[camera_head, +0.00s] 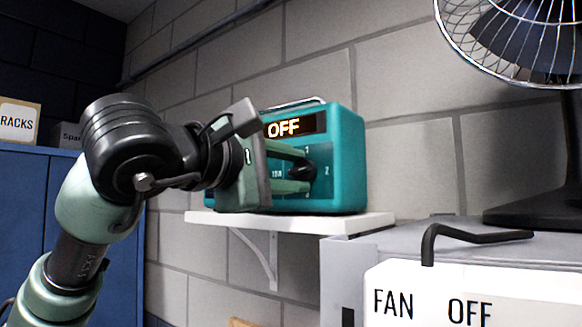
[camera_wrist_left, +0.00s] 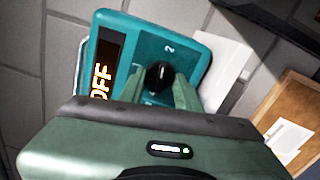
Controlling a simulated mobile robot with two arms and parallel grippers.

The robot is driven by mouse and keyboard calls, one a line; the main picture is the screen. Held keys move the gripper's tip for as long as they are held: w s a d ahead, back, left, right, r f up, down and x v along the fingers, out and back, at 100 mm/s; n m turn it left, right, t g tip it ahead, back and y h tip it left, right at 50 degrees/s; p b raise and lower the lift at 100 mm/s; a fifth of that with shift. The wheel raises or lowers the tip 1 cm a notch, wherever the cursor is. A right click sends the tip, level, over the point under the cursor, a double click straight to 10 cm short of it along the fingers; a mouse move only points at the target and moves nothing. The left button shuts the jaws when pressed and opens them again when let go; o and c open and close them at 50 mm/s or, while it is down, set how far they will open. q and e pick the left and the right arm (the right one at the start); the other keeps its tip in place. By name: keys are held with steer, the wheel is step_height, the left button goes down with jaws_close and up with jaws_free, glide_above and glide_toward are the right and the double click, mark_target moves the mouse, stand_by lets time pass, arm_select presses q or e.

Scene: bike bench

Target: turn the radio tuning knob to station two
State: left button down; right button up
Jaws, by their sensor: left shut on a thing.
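A teal radio (camera_head: 345,160) stands on a white wall shelf (camera_head: 340,222). Its display (camera_head: 292,126) reads OFF. A black tuning knob (camera_head: 302,170) is on its front, with the mark 2 to the right of it. My left gripper (camera_head: 300,171) reaches in from the left, its green fingers shut on the knob. In the left wrist view, the fingers (camera_wrist_left: 160,92) close around the knob (camera_wrist_left: 159,76) on the radio's face (camera_wrist_left: 190,58). The fingers and wrist hide part of the radio's front. My right gripper is not in view.
A fan (camera_head: 520,40) stands on a grey cabinet (camera_head: 375,250) at the right. A black bent handle (camera_head: 475,234) and a white FAN OFF panel (camera_head: 450,295) are in front. A blue cabinet (camera_head: 25,205) is at the left. A brick wall is behind the radio.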

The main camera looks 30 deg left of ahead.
arm_select(q)
steer(key=shift+r+m, duration=0.1)
steer(key=shift+m, duration=0.5)
steer(key=c, duration=1.2)
jaws_free()
steer(key=shift+o, duration=0.9)
steer(key=shift+w, duration=0.2)
steer(key=s+a+b, duration=0.1)
steer(key=s+b, duration=0.2)
steer(key=s, duration=0.4)
steer(key=shift+s, duration=0.4)
